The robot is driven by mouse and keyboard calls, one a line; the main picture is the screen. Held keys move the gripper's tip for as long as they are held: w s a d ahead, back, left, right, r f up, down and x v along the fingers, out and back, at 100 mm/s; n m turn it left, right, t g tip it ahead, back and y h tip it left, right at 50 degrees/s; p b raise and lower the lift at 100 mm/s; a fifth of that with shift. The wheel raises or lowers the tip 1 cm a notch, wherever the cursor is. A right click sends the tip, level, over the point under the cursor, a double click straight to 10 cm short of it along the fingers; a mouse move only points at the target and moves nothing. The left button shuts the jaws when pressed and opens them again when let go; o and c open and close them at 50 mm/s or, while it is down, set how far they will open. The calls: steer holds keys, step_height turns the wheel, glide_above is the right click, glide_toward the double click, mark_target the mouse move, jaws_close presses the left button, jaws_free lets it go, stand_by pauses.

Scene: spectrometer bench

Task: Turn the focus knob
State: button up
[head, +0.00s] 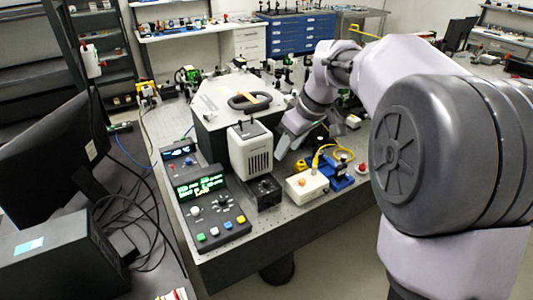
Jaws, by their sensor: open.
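I cannot tell for certain which part is the focus knob. A small black block (265,193) with a dark round top stands in front of the white vented housing (248,150). A black control panel (214,212) to its left has a green lit display (201,186), a grey round knob (223,200) and several coloured buttons. My gripper (284,149) is open, just right of the white housing and above the bench. It is apart from the black block and the panel. Its fingertips are small and partly hard to make out.
A white box with an orange button (306,184), a yellow cable (322,155) and a blue mount (338,178) stand right of the block. A large grey instrument (215,100) is behind. The bench's front right is bare.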

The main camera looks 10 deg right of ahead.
mark_target(265, 181)
steer(key=b+x, duration=0.2)
steer(key=x, duration=0.3)
steer(key=b+x, duration=0.2)
steer(key=x, duration=0.4)
steer(key=b+x, duration=0.2)
steer(key=x, duration=0.4)
steer(key=shift+w+a, duration=0.15)
steer(key=shift+a, duration=0.15)
steer(key=shift+c, duration=0.2)
jaws_close()
